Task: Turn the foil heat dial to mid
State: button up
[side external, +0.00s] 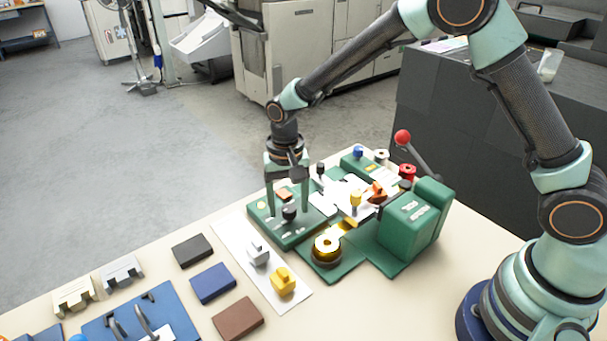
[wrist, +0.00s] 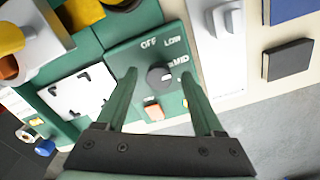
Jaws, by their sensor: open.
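The foil heat dial is a round black knob (side external: 290,212) on a green panel (side external: 268,222) of the green machine. In the wrist view, the knob (wrist: 159,76) sits by the white labels OFF, LOW and MID (wrist: 181,60). Pale marks show at its right edge, towards MID, but I cannot tell exactly where it points. My gripper (side external: 287,208) points down over the panel, its fingers on either side of the knob. In the wrist view, my gripper (wrist: 158,75) is open, with visible gaps between the knob and both fingers.
An orange switch (wrist: 153,110) lies close to the knob, between my fingers. A red-knobbed lever (side external: 403,137) and a gold roll (side external: 327,248) stand on the machine. A white strip (side external: 236,240) with grey and yellow pieces and several coloured blocks lie to the left.

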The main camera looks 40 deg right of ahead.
aim_at(289, 208)
jog(key=shift+r, duration=0.1)
notch_tip(289, 208, up, 12)
dwell(0.5)
jog(key=s+d+r+n+t, duration=0.2)
jog(key=s+d+r+t, duration=0.1)
jog(key=s+d, duration=0.3)
jog(key=s+d+r+n+t, duration=0.2)
jog(key=s+d+r+n, duration=0.1)
jog(key=s+d+r, duration=0.2)
jog(key=s+d, duration=0.2)
jog(key=s, duration=0.2)
jog(key=shift+d+t, duration=0.3)
jog(key=shift+t, duration=0.1)
